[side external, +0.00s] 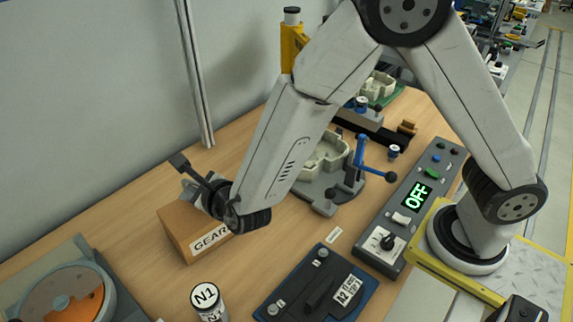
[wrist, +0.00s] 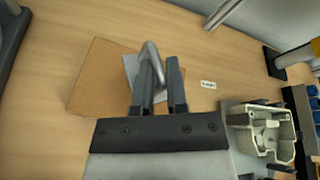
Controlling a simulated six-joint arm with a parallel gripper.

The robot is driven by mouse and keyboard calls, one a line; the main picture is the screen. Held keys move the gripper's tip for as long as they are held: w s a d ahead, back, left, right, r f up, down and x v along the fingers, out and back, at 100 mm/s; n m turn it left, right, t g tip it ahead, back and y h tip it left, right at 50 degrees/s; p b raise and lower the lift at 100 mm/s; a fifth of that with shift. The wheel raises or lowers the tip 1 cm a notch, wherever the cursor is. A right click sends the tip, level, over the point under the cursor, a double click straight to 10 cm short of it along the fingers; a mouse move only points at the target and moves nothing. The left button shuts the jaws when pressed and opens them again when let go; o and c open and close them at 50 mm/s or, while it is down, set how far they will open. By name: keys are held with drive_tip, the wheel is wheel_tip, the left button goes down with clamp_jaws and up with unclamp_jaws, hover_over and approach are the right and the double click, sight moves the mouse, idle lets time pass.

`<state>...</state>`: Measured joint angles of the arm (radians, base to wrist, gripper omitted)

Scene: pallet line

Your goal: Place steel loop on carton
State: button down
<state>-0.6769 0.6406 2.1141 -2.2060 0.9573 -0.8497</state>
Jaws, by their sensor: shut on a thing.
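The carton (side external: 185,236) is a brown box with a "GEAR" label, standing on the wooden bench at left in the side view. My gripper (wrist: 158,84) is over the carton's right part in the wrist view, shut on the steel loop (wrist: 151,52). The loop is a grey bent bar standing up between the dark fingers, with a flat grey part at its left over the carton top. Whether it touches the carton cannot be told.
A white canister (side external: 206,298) marked N1 and a dark blue case (side external: 318,290) stand in front of the carton. A fixture with a pale casting (side external: 325,158) is to the right, before the control box (side external: 413,200) reading OFF. A round orange-grey device (side external: 62,296) is front left.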

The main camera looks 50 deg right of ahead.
drive_tip(key=shift+w+f, duration=0.25)
drive_tip(key=shift+f, duration=1.55)
drive_tip(key=shift+f, duration=0.1)
drive_tip(key=c, duration=0.7)
unclamp_jaws()
drive_tip(key=shift+o, duration=0.2)
drive_tip(key=shift+s+a+r, duration=0.15)
drive_tip(key=shift+s+r, duration=0.15)
drive_tip(key=shift+s, duration=0.25)
drive_tip(key=d+v, duration=0.1)
drive_tip(key=v, duration=0.9)
drive_tip(key=shift+s+a, duration=0.45)
drive_tip(key=shift+a, duration=0.05)
drive_tip(key=shift+r, duration=0.15)
